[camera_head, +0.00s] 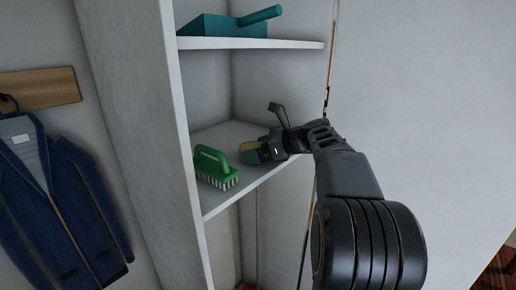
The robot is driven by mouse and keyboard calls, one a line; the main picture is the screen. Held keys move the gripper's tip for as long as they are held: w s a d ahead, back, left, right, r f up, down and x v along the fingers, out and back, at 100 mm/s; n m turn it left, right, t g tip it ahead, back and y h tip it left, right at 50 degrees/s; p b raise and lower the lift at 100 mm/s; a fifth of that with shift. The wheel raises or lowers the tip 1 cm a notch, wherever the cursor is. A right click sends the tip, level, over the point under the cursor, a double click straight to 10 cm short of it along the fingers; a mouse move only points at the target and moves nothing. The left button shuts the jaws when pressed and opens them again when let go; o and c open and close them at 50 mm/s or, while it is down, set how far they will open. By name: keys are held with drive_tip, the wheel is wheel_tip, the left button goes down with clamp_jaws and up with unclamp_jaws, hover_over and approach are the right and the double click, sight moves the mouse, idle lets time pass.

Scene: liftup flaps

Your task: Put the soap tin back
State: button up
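My gripper (254,150) reaches from the right into the cabinet, low over the middle shelf (217,198). A small green and yellowish thing (250,145) shows at my fingertips, mostly hidden by the fingers. It may be the soap tin, but too little shows to be sure. I cannot tell whether the fingers are closed on it or whether it touches the shelf. A green scrubbing brush (212,165) with pale bristles stands on the same shelf, just left of my gripper.
A teal dustpan-like thing with a handle (232,22) lies on the upper shelf (260,43). The cabinet's left side wall (180,130) stands close to the brush. A blue jacket (60,190) hangs on a wooden rail (40,88). Something red (246,286) shows low in the cabinet.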

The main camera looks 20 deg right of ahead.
drive_tip(key=shift+f, duration=0.1)
drive_tip(key=shift+f, duration=0.1)
drive_tip(key=o, duration=0.8)
drive_tip(key=shift+c, duration=0.2)
drive_tip(key=shift+s+d+r, duration=0.1)
drive_tip(key=shift+d+r, duration=0.05)
drive_tip(key=shift+r, duration=0.1)
drive_tip(key=b+v, duration=0.1)
drive_tip(key=v, duration=1)
drive_tip(key=shift+s+d+r, duration=0.15)
drive_tip(key=shift+s+r, duration=0.05)
drive_tip(key=shift+r, duration=0.05)
